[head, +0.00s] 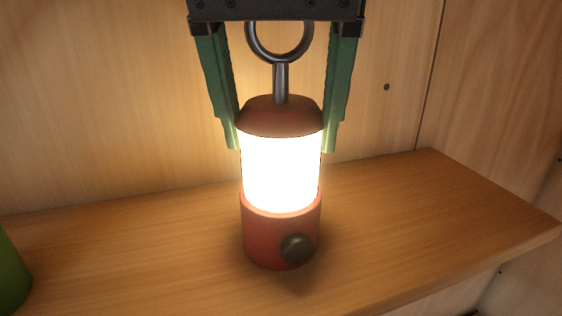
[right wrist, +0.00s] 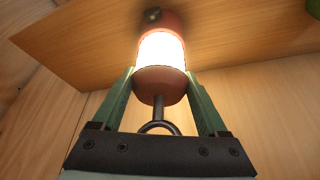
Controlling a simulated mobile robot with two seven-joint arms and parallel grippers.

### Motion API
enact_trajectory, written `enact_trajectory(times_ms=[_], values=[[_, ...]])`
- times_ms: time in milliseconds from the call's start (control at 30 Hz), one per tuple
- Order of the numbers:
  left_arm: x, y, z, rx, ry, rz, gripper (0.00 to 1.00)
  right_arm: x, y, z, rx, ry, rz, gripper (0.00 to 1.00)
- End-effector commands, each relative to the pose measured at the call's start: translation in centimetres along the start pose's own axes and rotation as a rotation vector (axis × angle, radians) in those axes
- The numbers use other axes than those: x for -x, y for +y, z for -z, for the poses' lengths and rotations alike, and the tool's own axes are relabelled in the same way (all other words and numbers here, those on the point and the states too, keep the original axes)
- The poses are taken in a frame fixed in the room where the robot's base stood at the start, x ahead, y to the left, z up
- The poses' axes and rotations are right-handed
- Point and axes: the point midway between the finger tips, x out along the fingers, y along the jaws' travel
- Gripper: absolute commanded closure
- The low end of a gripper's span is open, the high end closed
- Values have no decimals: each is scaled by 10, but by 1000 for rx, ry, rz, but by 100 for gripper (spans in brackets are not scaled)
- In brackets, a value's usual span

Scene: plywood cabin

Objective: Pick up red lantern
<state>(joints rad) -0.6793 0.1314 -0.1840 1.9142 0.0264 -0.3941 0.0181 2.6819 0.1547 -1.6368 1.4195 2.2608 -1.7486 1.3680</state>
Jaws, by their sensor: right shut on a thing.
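The red lantern (head: 282,240) has a glowing white middle, a red cap, a dark knob low on its front and a dark ring on top. It is upright on or just over the wooden shelf (head: 420,210); I cannot tell if its base touches. My right gripper (head: 281,150) comes down from above, with its green fingers on both sides of the cap, shut on the lantern. The right wrist view also shows the lantern (right wrist: 160,85) between the fingers of the right gripper (right wrist: 160,75). My left gripper is not in view.
A green object (head: 12,275) stands at the left edge of the head view, partly cut off. A plywood wall (head: 120,100) rises close behind the lantern. The shelf is bare to the right of the lantern, up to its edge.

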Motion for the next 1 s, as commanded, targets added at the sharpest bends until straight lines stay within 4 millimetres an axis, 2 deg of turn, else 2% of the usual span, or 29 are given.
enact_trajectory(times_ms=[33,300,1000], values=[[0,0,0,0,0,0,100,0,0,0,0,0,0,71],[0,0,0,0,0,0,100,0,0,0,0,0,0,100],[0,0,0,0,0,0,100,6,5,4,0,1,2,100]])
